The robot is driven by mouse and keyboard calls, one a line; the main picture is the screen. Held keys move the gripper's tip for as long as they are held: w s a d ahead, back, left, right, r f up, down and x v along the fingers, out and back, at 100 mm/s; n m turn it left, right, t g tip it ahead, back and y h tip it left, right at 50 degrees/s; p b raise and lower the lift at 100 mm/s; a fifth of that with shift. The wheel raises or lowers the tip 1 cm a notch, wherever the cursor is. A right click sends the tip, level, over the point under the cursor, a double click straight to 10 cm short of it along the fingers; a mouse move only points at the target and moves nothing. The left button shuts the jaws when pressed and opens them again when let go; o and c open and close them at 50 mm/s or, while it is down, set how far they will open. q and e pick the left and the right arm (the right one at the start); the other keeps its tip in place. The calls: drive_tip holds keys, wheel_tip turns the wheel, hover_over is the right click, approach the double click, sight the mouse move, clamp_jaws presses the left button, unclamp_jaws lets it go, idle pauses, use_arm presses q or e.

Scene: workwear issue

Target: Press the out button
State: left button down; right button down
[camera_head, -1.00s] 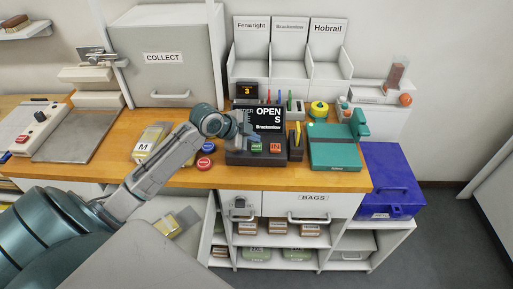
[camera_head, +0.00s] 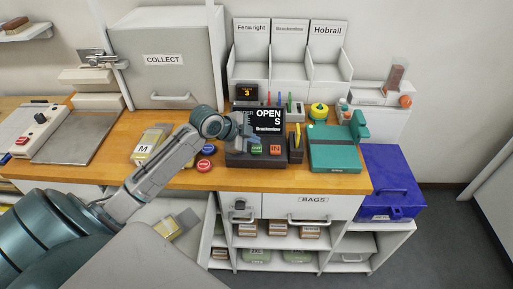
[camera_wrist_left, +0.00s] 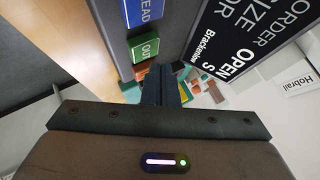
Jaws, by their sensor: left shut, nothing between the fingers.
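The green OUT button (camera_head: 257,149) is on the front of a black terminal (camera_head: 240,159), left of the red IN button (camera_head: 275,149). The terminal's screen (camera_head: 268,121) reads OPEN, S and Brackenbow in part. My left gripper (camera_head: 248,138) is shut and empty, just above and behind the OUT button at the screen's left side. In the left wrist view the OUT button (camera_wrist_left: 144,47) lies beside the shut fingertips (camera_wrist_left: 165,72), between a blue READ button (camera_wrist_left: 142,11) and the orange-red one. I see no clear contact with it. My right gripper is out of view.
Red and blue round pieces (camera_head: 205,160) and a bag marked M (camera_head: 146,146) lie left of the terminal. A pen holder (camera_head: 295,150) and a teal device (camera_head: 334,150) stand to its right. The COLLECT cabinet (camera_head: 168,75) rises behind my arm. The wooden counter's front strip is clear.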

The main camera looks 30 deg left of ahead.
sight(253, 149)
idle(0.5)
use_arm(q)
drive_tip(key=shift+f, duration=0.1)
drive_tip(key=shift+f, duration=0.35)
drive_tip(key=shift+f+b, duration=0.45)
drive_tip(key=shift+f, duration=0.1)
idle(0.8)
drive_tip(key=shift+r, duration=0.1)
drive_tip(key=shift+r+p, duration=0.9)
drive_tip(key=shift+r, duration=0.1)
wheel_tip(253, 149, up, 5)
drive_tip(key=p, duration=0.4)
